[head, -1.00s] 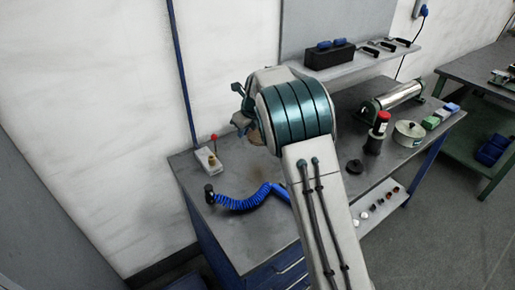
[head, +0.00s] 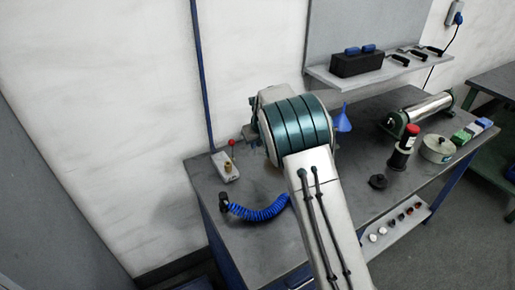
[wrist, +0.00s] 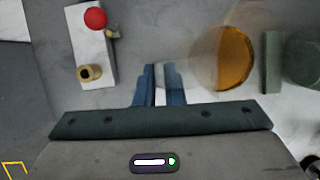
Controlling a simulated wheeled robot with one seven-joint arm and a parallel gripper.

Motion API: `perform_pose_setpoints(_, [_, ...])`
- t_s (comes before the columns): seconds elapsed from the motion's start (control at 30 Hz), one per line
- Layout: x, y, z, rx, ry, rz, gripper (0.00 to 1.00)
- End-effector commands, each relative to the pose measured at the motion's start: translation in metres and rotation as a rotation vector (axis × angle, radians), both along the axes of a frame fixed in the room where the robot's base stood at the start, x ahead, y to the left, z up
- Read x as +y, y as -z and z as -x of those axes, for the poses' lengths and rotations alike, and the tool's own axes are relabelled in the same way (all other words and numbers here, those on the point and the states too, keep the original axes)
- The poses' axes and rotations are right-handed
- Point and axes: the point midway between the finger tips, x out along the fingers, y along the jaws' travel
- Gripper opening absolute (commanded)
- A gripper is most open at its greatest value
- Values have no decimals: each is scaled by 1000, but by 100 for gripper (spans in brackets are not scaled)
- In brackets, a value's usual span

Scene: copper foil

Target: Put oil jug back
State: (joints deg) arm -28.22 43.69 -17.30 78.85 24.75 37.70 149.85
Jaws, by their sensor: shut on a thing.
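The oil jug (wrist: 229,58) shows in the wrist view as a clear round vessel with amber oil, right of the fingers. My gripper (wrist: 158,84) is shut, its blue fingers close together on a pale narrow part between them, which looks like the jug's handle. The exact grip is hard to make out. In the head view my arm hides most of the gripper and jug, above the back left of the workbench (head: 300,228).
A white block with a red knob (head: 225,167) stands left of the gripper. A blue coiled hose (head: 260,210) lies in front. A blue funnel (head: 342,120), red-capped bottle (head: 402,150), lidded pot (head: 437,149) and roller (head: 425,108) are to the right. A shelf (head: 375,70) hangs behind.

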Motion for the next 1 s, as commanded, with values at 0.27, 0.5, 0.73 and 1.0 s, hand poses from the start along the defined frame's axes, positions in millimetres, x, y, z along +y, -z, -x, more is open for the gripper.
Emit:
perform_pose_setpoints(0.27, [0, 28, 0, -2, -1, 1, 0])
perform_pose_setpoints(0.5, [0, 29, 0, -1, -1, 0, 0])
perform_pose_setpoints(0.73, [0, 30, 0, 0, 0, 0, 31])
perform_pose_setpoints(1.0, [-1, 23, 2, -1, -1, 0, 31])
